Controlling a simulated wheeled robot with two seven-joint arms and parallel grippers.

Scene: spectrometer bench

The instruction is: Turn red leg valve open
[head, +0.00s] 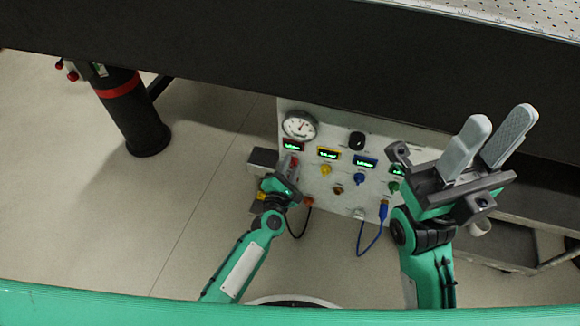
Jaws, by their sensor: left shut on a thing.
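A white control panel (340,125) stands below the dark bench edge. A red valve knob (294,161) sits under the red-framed display (293,145) at the panel's left. My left gripper (291,168) is shut on this red knob and hides most of it, so its turn angle cannot be read. A round gauge (299,125) is above it at the panel's upper left. My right gripper (500,125) is open and empty, raised to the right of the panel with its fingers pointing up.
Yellow (326,169), blue (360,178) and green (393,186) knobs follow to the right along the panel. A blue cable (371,241) and a black cable hang from its lower part. A black leg with a red band (119,85) stands at left; floor between is clear.

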